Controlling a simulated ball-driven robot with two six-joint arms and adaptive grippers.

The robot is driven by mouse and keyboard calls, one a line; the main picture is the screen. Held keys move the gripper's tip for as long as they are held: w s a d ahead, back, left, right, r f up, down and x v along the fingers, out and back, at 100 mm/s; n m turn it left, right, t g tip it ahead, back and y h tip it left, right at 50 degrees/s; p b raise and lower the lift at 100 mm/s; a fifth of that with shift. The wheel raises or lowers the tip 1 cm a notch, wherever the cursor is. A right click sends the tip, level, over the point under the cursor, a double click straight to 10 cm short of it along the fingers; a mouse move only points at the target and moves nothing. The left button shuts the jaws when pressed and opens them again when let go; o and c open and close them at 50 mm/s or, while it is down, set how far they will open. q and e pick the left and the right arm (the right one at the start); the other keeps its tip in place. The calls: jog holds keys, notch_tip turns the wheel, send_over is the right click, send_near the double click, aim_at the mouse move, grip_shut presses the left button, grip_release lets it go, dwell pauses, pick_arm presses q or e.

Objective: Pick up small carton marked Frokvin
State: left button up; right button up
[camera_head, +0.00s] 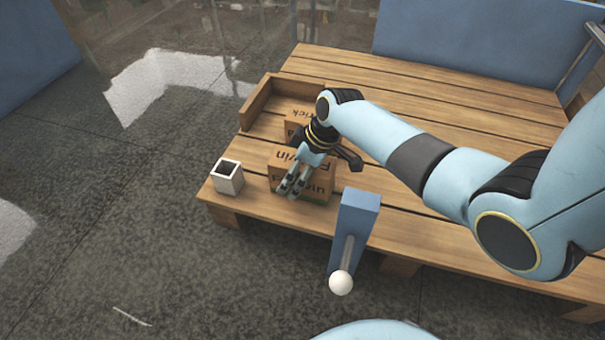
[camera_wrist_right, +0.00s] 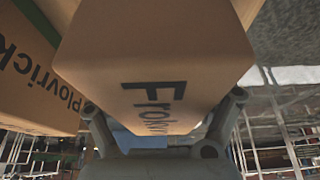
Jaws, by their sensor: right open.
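The small carton marked Frokvin (camera_head: 318,178) is a brown cardboard box near the front left of the wooden slatted table; only part of its name shows in the head view. My right gripper (camera_head: 291,188) is over its near-left side, partly covering it. In the right wrist view the Frokvin carton (camera_wrist_right: 155,60) fills the middle, its lettering facing the camera. The right gripper's open fingers (camera_wrist_right: 165,118) show at either side of its lower part; whether they touch it I cannot tell. My left gripper is not in view.
A carton marked Plovrick (camera_wrist_right: 28,75) stands beside the Frokvin carton. A white open-topped cup (camera_head: 228,180) stands at the table's left corner. A wooden ledge (camera_head: 262,98) lies behind. A blue post with a white knob (camera_head: 341,283) stands at the front edge. The table's (camera_head: 440,105) back is clear.

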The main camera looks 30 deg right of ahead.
jog(key=shift+f, duration=0.1)
jog(key=c, duration=1.5)
